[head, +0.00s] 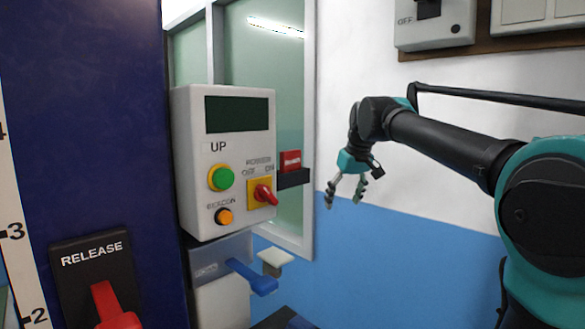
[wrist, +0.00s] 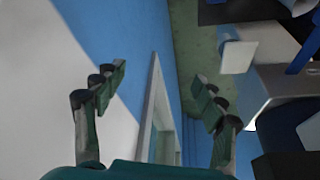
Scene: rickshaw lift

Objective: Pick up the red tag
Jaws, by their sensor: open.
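The red tag (head: 290,160) stands in a small black holder (head: 293,179) on the right side of the white control box, in the head view. White lettering on it is too small to read surely. My gripper (head: 344,195) is open and empty, to the right of the tag and a little lower in the picture, in front of the white and blue wall. In the wrist view its two fingers (wrist: 160,92) are spread wide with nothing between them. I cannot make out the tag in the wrist view.
The control box (head: 236,226) carries a green button, an orange button and a red rotary switch. Below it are a blue lever (head: 252,276) and a white block (head: 275,256). A dark blue column (head: 85,130) with a red release handle (head: 112,305) stands left.

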